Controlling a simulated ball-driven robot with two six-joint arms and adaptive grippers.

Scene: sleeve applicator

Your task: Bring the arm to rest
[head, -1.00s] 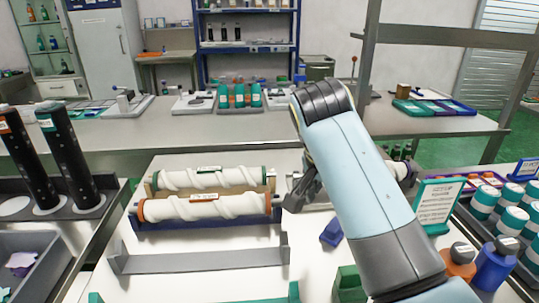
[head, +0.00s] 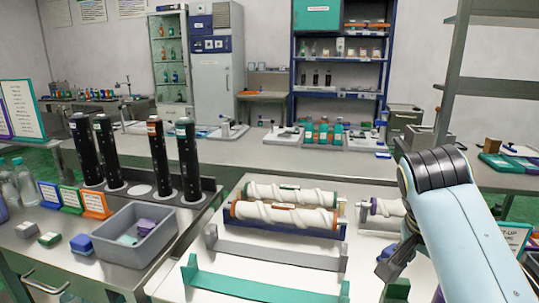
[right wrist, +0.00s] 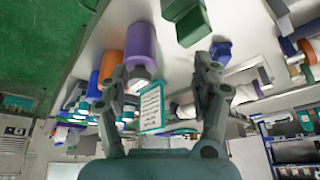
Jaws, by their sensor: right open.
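My right arm (head: 465,220) comes in from the lower right in the head view, bent at its light blue and black joint. My right gripper (head: 392,262) hangs below that joint, small and partly hidden by the arm. In the right wrist view its two fingers (right wrist: 165,85) are spread apart with nothing between them. A teal-framed sign (right wrist: 151,108) shows beyond the gap, apart from the fingers. My left gripper is not in either view.
White wrapped rollers (head: 285,215) lie on a stand left of my right arm. A grey bracket (head: 275,253) and a teal bracket (head: 262,288) stand in front. Black cylinders (head: 158,158) and a grey bin (head: 128,238) are on the left bench. Bottles (right wrist: 141,42) show in the right wrist view.

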